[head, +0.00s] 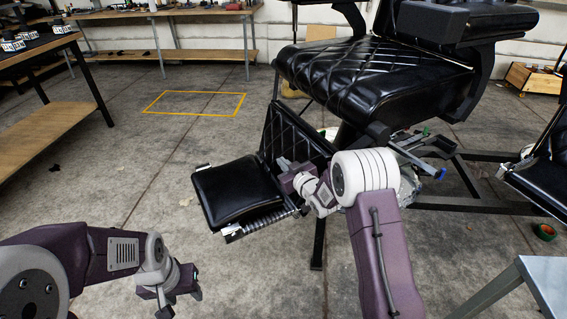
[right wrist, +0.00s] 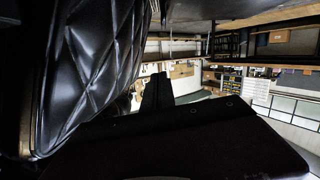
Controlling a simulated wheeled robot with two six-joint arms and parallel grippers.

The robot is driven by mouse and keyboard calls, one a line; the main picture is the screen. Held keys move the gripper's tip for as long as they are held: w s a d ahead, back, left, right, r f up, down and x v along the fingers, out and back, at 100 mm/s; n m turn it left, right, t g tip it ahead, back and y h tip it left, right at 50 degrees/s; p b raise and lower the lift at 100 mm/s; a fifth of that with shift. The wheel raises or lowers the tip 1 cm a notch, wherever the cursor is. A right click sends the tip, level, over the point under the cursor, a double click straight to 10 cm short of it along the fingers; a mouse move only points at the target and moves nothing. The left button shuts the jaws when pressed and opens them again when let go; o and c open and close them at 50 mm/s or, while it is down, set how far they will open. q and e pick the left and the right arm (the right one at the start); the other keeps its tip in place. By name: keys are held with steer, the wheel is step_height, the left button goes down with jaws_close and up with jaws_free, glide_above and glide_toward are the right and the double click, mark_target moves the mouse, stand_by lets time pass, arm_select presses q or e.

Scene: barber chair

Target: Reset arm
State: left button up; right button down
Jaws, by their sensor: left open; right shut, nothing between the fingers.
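The black barber chair (head: 370,78) stands right of centre in the head view, with a quilted seat. Its quilted lower panel (head: 283,130) hangs in front and joins a flat black footrest pad (head: 237,190). My right gripper (head: 285,166) is shut and empty, close beside the lower panel and just above the right side of the footrest; I cannot tell whether it touches. In the right wrist view, black quilted padding (right wrist: 95,65) fills the left, near the dark fingers (right wrist: 157,92). My left gripper (head: 180,295) is open and empty above bare floor at lower left.
Wooden workbenches (head: 45,125) stand at the left and back. A yellow floor outline (head: 195,114) lies behind the footrest. A metal frame with a blue-handled clamp (head: 420,160) is right of my right arm. A grey table corner (head: 545,285) is at lower right.

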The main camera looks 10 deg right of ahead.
stand_by(0.4)
steer(key=s+r+h, duration=0.1)
steer(key=s+r, duration=0.2)
steer(key=r, duration=0.8)
steer(key=s+d+f+m+g+h, duration=0.15)
steer(key=s+f+g, duration=0.35)
steer(key=s, duration=0.5)
steer(key=s+d+f+m+g+h, duration=0.15)
steer(key=s+f+g, duration=0.35)
steer(key=s, duration=0.6)
steer(key=s+d+f+m+g, duration=0.2)
steer(key=s+d+f+g, duration=0.1)
steer(key=s+f, duration=0.55)
steer(key=s+r+p, duration=0.1)
steer(key=r+p, duration=1.4)
steer(key=r, duration=0.1)
steer(key=s+r+p, duration=0.2)
steer(key=r+p, duration=1.3)
steer(key=shift+s+a+r+g, duration=0.2)
steer(key=shift+s+r+g, duration=0.05)
steer(key=shift+r+g, duration=0.15)
